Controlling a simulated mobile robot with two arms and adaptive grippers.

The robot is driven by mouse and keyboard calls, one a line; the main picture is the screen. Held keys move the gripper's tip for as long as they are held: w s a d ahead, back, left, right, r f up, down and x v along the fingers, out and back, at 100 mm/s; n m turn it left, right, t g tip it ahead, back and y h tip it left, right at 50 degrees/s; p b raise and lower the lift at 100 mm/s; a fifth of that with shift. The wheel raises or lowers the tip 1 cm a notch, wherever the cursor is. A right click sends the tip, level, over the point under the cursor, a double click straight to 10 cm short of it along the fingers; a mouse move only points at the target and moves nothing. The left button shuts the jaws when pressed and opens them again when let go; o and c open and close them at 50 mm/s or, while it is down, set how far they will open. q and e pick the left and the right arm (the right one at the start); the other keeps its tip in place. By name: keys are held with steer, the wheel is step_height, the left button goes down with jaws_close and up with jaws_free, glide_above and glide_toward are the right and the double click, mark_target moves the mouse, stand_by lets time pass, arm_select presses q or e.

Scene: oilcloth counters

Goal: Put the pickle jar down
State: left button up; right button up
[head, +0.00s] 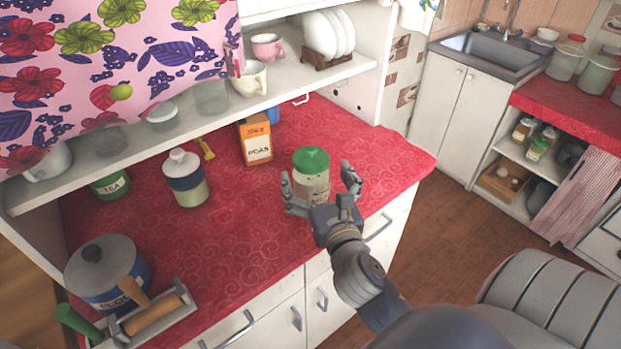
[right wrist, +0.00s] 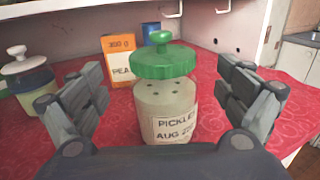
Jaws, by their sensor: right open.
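The pickle jar (head: 312,185) stands upright on the red oilcloth counter (head: 240,215), near its front right edge. It has a green knobbed lid and a pale body, and its label reads "PICKLES" in the right wrist view (right wrist: 168,115). My right gripper (head: 322,192) is open around the jar, one finger on each side. In the right wrist view both fingers (right wrist: 165,98) stand apart from the jar with gaps. The jar's lower front is partly hidden by the gripper in the head view. My left gripper is not in view.
An orange peas box (head: 256,142) stands behind the jar, and a white-lidded canister (head: 185,178) is to the left. A pot (head: 108,275) and a rolling pin (head: 152,314) are at the front left. A white shelf (head: 200,120) overhangs the counter's back. The middle counter is clear.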

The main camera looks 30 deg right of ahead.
mark_target(311, 158)
steer(key=p+x, duration=0.1)
steer(key=x, duration=0.3)
steer(key=shift+w+d, duration=0.15)
steer(key=shift+d, duration=0.1)
steer(key=shift+w, duration=0.25)
steer(key=shift+s, duration=0.1)
steer(key=shift+c, duration=0.7)
steer(key=c, duration=1.9)
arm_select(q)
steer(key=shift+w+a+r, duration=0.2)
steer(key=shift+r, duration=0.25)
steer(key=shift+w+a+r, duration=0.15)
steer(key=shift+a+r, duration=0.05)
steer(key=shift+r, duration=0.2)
arm_select(e)
steer(key=shift+r, duration=0.1)
steer(key=shift+c, duration=0.3)
steer(key=shift+r, duration=0.1)
